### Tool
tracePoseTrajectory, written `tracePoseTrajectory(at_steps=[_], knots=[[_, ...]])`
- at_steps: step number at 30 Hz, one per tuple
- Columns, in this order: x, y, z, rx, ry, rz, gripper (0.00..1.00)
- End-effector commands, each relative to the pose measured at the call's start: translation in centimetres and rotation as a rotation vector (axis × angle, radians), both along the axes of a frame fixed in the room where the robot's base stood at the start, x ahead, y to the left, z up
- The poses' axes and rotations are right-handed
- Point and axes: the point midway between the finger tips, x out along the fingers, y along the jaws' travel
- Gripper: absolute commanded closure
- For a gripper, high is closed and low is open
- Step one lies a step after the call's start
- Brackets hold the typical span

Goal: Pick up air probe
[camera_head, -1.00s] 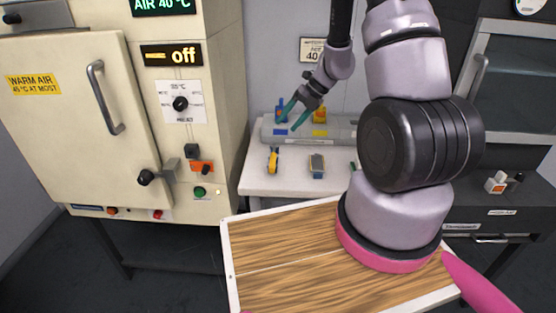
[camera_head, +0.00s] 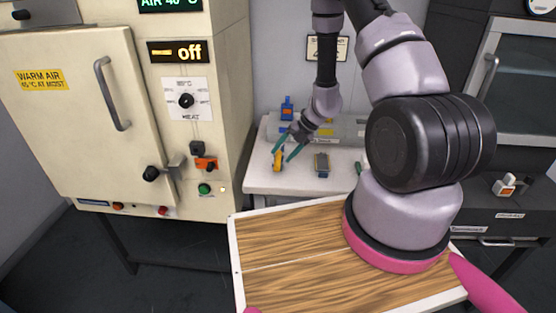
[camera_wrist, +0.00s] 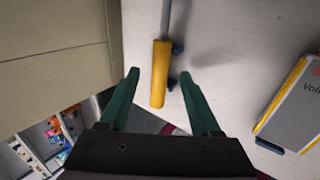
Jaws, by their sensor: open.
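The air probe looks to be the thin tool with a yellow handle (camera_wrist: 160,75) and a grey rod, lying on the white bench top. In the head view its yellow handle (camera_head: 278,160) shows near the bench's left front part, partly behind a finger. My gripper (camera_head: 282,154) is open and empty, with teal fingers pointing down over the handle. In the wrist view the handle appears between the fingertips of my gripper (camera_wrist: 158,74), lengthwise between them. I cannot tell how far above it the tips are. Small dark blue pieces sit beside the handle on its right.
A grey meter with yellow edges (camera_wrist: 294,104) lies to the right of the probe; it also shows in the head view (camera_head: 322,163). A grey rack (camera_head: 350,129) stands behind. The cream oven (camera_head: 222,110) rises close on the left. A wooden tray (camera_head: 290,217) is in front.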

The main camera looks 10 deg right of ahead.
Motion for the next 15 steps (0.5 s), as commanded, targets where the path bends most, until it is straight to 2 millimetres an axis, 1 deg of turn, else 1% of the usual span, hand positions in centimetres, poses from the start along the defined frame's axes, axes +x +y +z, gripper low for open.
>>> tracePoseTrajectory(at_steps=[1, 3, 11, 14, 15], knots=[[0.08, 0.34, -0.61, 0.0, 0.002, 0.001, 0.36], [0.19, 0.61, -1.04, -0.001, 0.001, 0.001, 0.36], [0.28, 0.73, -1.21, 0.0, -0.001, 0.0, 0.36], [0.28, 0.73, -1.2, 0.0, -0.001, 0.0, 0.7], [0.27, 0.72, -1.21, 0.0, -0.001, 0.0, 0.85]])
